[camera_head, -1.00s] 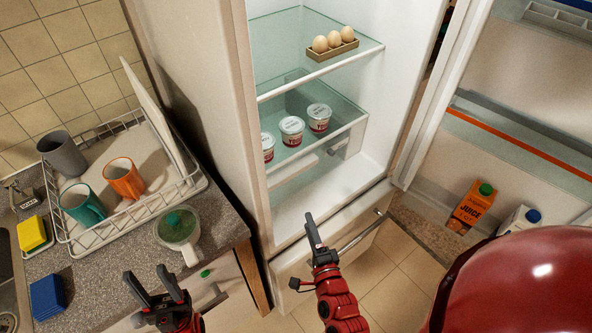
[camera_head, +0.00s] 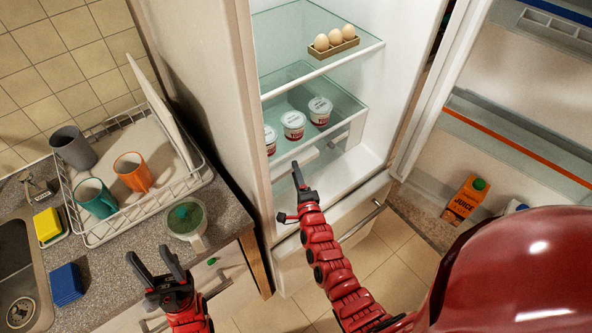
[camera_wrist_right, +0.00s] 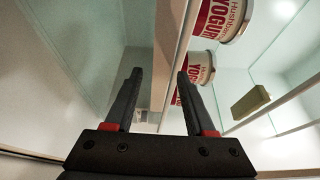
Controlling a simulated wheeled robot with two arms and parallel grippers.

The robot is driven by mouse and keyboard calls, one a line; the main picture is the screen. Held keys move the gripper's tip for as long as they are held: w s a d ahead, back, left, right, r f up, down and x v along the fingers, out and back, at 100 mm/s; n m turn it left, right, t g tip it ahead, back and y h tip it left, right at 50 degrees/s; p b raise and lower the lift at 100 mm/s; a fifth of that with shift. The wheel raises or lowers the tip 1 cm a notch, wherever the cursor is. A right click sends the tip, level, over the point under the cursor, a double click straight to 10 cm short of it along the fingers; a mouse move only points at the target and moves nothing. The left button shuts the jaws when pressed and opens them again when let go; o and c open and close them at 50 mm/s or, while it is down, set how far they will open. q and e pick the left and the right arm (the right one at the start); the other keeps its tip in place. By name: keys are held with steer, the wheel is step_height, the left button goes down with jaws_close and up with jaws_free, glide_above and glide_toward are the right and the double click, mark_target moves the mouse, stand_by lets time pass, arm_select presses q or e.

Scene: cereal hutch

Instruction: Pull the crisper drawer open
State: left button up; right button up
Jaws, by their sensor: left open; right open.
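The fridge stands open. Below its glass shelf of yogurt cups (camera_head: 293,125) is what looks like the crisper drawer (camera_head: 338,141), with a pale front partly hidden by my right gripper. My right gripper (camera_head: 297,172) is at the fridge opening, in front of this lower compartment, pointing in. In the right wrist view its two dark fingers (camera_wrist_right: 158,82) are apart with nothing held between them. A pale translucent panel lies beyond them; I cannot tell whether they touch it. My left gripper (camera_head: 154,256) is open and empty, low in front of the counter.
An egg holder (camera_head: 334,48) sits on the upper shelf. The fridge door (camera_head: 500,95) stands open at right, with a juice carton (camera_head: 465,199) in it. A closed lower drawer has a metal handle (camera_head: 362,220).

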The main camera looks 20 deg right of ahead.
steer(key=shift+w, duration=0.35)
steer(key=shift+c, duration=0.2)
steer(key=shift+s, duration=0.1)
jaws_close()
steer(key=shift+s+f, duration=0.1)
steer(key=shift+f, duration=0.15)
stand_by(0.8)
